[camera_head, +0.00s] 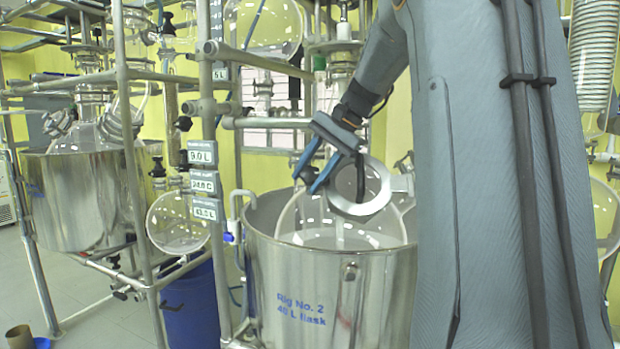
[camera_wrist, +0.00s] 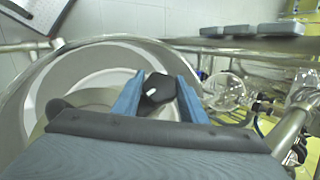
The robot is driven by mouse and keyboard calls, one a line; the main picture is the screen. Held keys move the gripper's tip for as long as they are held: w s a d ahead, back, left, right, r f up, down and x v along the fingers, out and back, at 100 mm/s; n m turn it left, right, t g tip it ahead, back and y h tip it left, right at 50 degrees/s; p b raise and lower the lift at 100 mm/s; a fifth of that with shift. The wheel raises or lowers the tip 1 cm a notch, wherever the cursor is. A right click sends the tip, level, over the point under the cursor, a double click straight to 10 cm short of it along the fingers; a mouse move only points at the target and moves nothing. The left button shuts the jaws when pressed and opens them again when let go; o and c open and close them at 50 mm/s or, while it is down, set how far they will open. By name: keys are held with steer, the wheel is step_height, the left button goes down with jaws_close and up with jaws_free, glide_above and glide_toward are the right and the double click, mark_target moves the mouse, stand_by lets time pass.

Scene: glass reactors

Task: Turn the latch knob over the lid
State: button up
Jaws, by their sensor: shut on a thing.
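My gripper (camera_head: 308,183) has blue fingers and reaches down over the steel vessel marked "Rig No. 2 40 L flask" (camera_head: 325,290). In the wrist view, my gripper (camera_wrist: 158,90) is shut on a black latch knob (camera_wrist: 157,90) with a white mark on its top. The head view does not show the knob clearly. A pale grey round lid (camera_head: 349,209) stands tilted by the glass flask's (camera_head: 310,217) mouth, just right of my fingers. My gripper and arm hide part of the lid area.
Metal frame poles (camera_head: 209,120) with several small display labels (camera_head: 202,151) stand left of the vessel. Another steel vessel (camera_head: 85,200) with glassware is at the far left. A blue bin (camera_head: 192,305) stands on the floor. Glass tubing and clamps crowd the space above.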

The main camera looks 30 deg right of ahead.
steer(key=shift+m+t, duration=0.3)
stand_by(0.4)
steer(key=o, duration=1.1)
steer(key=shift+c, duration=0.2)
steer(key=b+v, duration=0.2)
steer(key=v, duration=0.5)
steer(key=shift+d+r, duration=0.2)
steer(key=shift+r, duration=0.15)
steer(key=shift+s, duration=0.1)
